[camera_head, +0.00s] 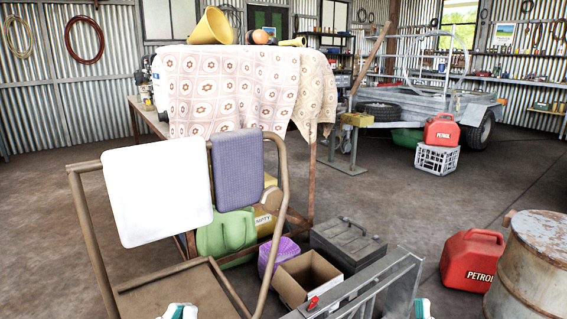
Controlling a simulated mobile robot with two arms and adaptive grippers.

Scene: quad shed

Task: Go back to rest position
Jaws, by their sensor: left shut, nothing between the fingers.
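My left gripper (180,312) shows only as a small white and teal piece at the bottom edge, left of centre. It is low, in front of the brown trolley's flat bed, shut and empty. A similar white and teal piece of my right gripper (423,310) shows at the bottom edge, right of centre, beside a grey metal frame. Most of it is cut off, and its fingers cannot be made out. Both are apart from each other.
A brown trolley (284,200) carries a white cloth (158,190) and a purple cloth (237,170). Behind stands a table with a patterned cloth (235,85). An open cardboard box (305,278), grey metal frame (360,295), red petrol can (470,262) and rusty drum (530,265) stand near.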

